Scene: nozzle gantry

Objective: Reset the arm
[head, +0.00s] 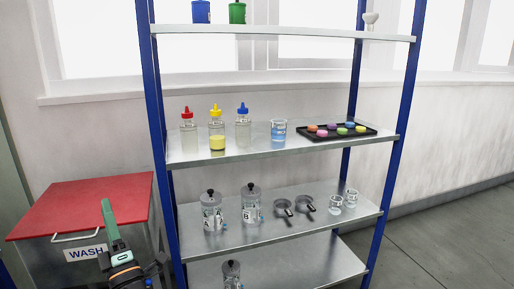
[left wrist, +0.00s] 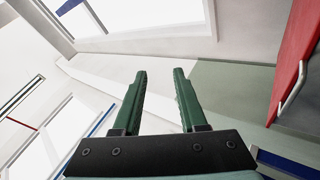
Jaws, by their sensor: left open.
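My left gripper (head: 108,218) is at the lower left of the head view, in front of the red-topped wash box (head: 85,203). Its green fingers point up. In the left wrist view the two green fingers of my left gripper (left wrist: 160,85) stand apart with nothing between them. My right gripper is not in either view.
A metal shelf rack (head: 215,148) with blue posts stands ahead. It holds several capped bottles (head: 217,130), a beaker (head: 278,132), a black tray (head: 338,132) of coloured pieces, jars (head: 251,204), dark scoops (head: 283,207) and small glasses (head: 336,204). Floor at right is clear.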

